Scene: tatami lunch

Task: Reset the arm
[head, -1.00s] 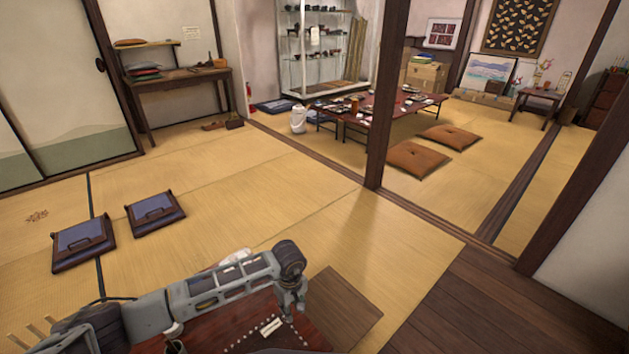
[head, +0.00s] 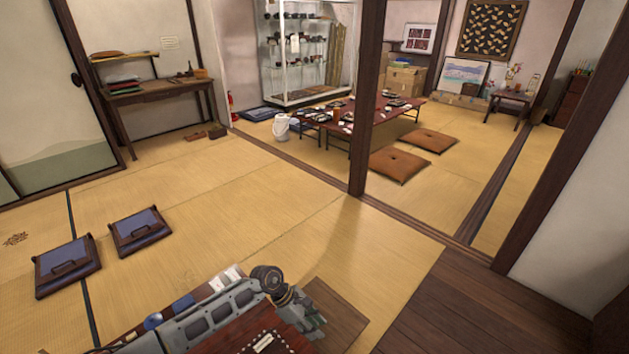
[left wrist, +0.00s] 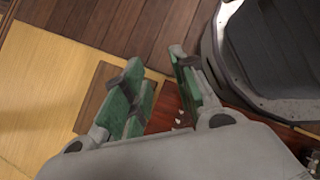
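My left arm comes in from the lower left in the head view, over a low red-brown table (head: 235,337). My right gripper is in neither view.
Two blue floor seats (head: 139,231) are at the left. A dark wooden post (head: 366,120) stands mid-room, with a set low table (head: 385,112) behind it. The tatami between is clear.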

